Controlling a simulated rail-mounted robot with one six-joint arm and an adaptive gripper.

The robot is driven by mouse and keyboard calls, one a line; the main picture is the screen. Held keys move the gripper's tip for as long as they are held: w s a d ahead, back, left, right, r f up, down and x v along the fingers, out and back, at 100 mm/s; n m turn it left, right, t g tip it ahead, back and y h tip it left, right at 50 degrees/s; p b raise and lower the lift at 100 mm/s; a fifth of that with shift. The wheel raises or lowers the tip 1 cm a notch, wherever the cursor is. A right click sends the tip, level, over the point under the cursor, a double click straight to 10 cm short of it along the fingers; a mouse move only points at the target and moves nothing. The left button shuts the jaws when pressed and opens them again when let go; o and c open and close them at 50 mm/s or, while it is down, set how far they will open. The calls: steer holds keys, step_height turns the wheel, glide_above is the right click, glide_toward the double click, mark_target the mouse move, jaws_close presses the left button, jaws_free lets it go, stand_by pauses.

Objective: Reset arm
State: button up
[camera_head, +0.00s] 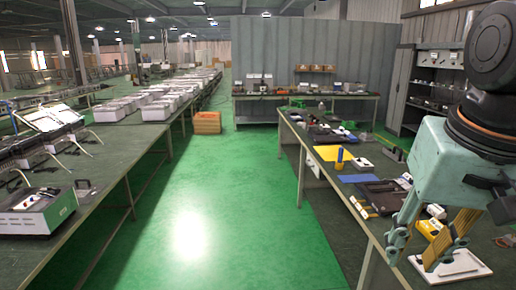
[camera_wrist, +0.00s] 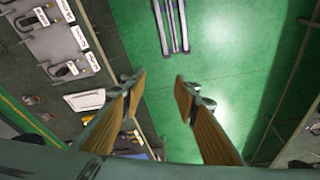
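My gripper (camera_head: 412,256) hangs at the right of the head view, over the near edge of the right-hand workbench (camera_head: 374,232). Its fingers point down and stand apart. In the wrist view my gripper (camera_wrist: 160,83) is open, with only green floor between its fingertips and nothing held. A white plate (camera_head: 462,267) on the bench shows just behind and beside the fingers. A yellow object (camera_head: 432,228) lies near them, partly hidden by the gripper. My arm covers the upper right of the head view.
The right bench also holds a black tray (camera_head: 382,196), a yellow mat (camera_head: 330,153) and a blue mat (camera_head: 357,178). A long bench (camera_head: 100,190) with several white boxes runs along the left. The green floor (camera_head: 215,225) between the benches is clear. An orange crate (camera_head: 207,122) stands farther back.

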steer(key=s+a+f+n+b, duration=0.1)
steer(key=s+a+n, duration=0.2)
steer(key=s, duration=0.7)
steer(key=shift+a+f+t, duration=0.2)
steer(key=shift+a+t, duration=0.2)
steer(key=shift+a, duration=0.75)
